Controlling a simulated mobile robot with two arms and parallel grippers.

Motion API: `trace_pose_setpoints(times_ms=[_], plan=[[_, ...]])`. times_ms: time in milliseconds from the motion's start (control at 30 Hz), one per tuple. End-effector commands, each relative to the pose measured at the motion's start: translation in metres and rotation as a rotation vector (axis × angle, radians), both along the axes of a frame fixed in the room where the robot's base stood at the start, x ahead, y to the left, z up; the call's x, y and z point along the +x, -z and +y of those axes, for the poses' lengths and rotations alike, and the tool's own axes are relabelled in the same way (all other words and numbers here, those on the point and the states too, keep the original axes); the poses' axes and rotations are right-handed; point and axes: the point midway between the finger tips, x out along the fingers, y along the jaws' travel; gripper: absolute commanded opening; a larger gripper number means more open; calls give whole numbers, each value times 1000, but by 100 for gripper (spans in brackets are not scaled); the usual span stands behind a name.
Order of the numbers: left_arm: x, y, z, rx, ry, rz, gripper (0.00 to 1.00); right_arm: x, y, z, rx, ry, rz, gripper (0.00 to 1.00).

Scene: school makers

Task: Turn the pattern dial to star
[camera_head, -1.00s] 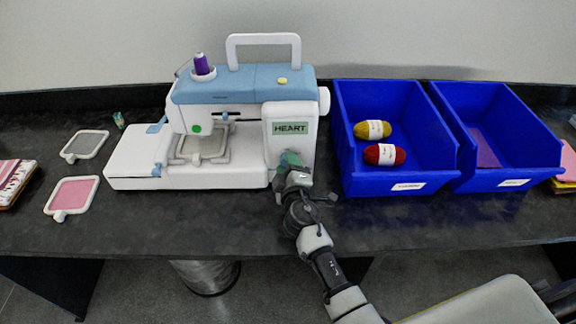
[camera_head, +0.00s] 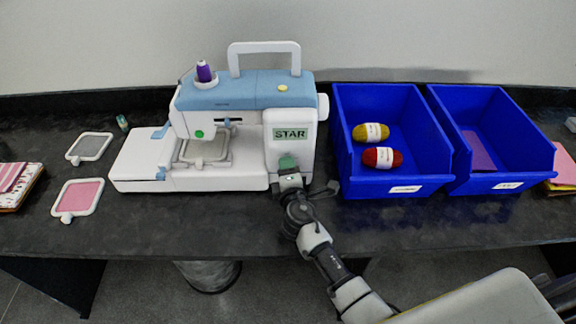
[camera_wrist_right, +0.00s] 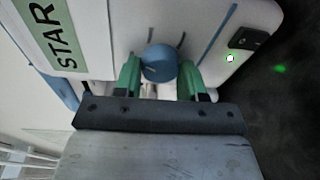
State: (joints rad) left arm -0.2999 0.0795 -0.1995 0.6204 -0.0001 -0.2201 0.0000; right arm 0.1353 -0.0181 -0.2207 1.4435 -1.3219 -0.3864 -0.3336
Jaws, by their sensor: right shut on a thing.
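The white and blue sewing machine (camera_head: 225,125) stands on the dark counter. Its display (camera_head: 290,134) reads STAR, and the same display (camera_wrist_right: 55,35) shows at the upper left in the right wrist view. The pattern dial (camera_wrist_right: 160,63) is a round blue knob on the machine's front, below the display. My right gripper (camera_wrist_right: 160,80) has its green fingers on both sides of the dial and is shut on it. In the head view the right gripper (camera_head: 289,165) covers the dial. My left gripper is not in view.
Two blue bins (camera_head: 395,185) stand right of the machine, close to my right arm; the nearer one holds yellow yarn (camera_head: 370,132) and red yarn (camera_head: 382,157). Grey (camera_head: 89,147) and pink (camera_head: 78,197) hoops lie to the left. The counter's front strip is mostly clear.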

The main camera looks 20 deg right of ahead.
Motion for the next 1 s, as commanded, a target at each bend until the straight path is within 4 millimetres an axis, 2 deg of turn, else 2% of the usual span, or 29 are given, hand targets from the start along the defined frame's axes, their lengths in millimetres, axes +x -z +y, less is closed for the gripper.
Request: trace_pose_setpoints(times_ms=[100,500,1000], plan=[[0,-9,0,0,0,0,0,0,-2,0,-104,-1,32,17],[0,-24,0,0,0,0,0,0,0,1,-370,-1,108,17],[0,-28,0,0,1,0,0,-1,2,1,-468,-1,138,17]])
